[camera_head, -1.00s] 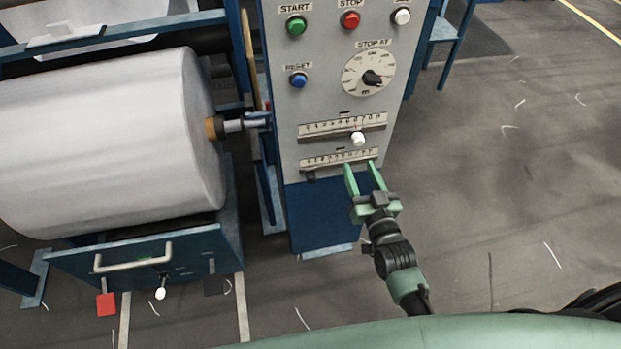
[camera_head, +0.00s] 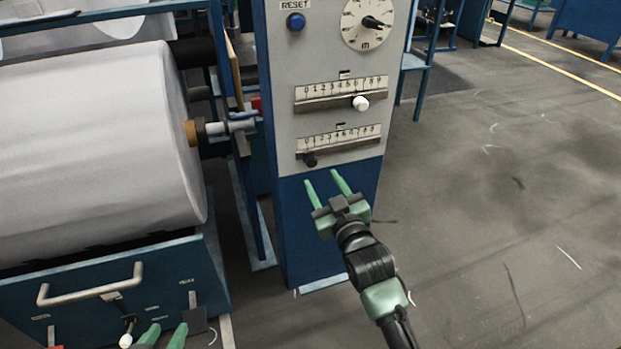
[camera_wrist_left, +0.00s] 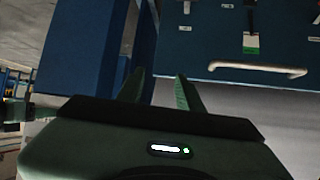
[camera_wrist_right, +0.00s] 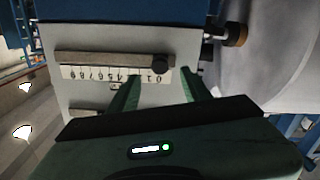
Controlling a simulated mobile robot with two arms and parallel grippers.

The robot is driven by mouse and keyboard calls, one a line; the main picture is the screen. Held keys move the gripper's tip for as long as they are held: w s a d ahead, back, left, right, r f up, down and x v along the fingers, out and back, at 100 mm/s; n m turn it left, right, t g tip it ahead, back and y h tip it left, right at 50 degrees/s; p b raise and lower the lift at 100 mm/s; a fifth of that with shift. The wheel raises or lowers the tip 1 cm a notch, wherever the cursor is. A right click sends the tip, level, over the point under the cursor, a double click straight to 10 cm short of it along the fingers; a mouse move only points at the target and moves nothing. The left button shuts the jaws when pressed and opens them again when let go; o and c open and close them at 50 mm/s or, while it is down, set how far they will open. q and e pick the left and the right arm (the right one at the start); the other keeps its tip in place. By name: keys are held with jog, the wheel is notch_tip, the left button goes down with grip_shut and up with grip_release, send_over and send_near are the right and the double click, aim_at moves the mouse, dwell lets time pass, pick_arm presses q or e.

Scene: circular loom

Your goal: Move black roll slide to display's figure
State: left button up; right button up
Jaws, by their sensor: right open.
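The black roll slide is a black knob (camera_head: 310,160) at the left, low end of the lower numbered scale (camera_head: 345,138) on the grey panel. In the right wrist view the black knob (camera_wrist_right: 159,64) sits near the 0 mark, just beyond the fingertips. My right gripper (camera_head: 322,178) is open and empty just below the lower scale, its fingers pointing up towards the knob and apart from it. My left gripper (camera_head: 165,330) shows at the bottom edge; the left wrist view shows its fingers (camera_wrist_left: 160,80) apart and empty. I cannot make out a display with a figure.
A white knob (camera_head: 360,103) sits on the upper scale near 6. A dial (camera_head: 368,22) and blue reset button (camera_head: 296,22) are above. A large white roll (camera_head: 95,150) and a handled blue box (camera_head: 100,290) stand left. The floor to the right is clear.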

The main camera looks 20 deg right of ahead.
aim_at(313, 165)
jog(key=w+b, duration=0.1)
jog(key=w, duration=0.5)
jog(key=shift+w+a+b, duration=0.1)
jog(key=shift+w+b, duration=0.15)
jog(key=shift+b, duration=0.05)
pick_arm(q)
jog(key=w+d+r+t+h, duration=0.1)
jog(key=w+r+t, duration=0.3)
jog(key=r, duration=0.4)
jog(key=shift+w+d+t, duration=0.2)
jog(key=shift+d+t, duration=0.3)
jog(key=shift+d, duration=0.2)
pick_arm(e)
jog(key=shift+w, duration=0.35)
grip_shut()
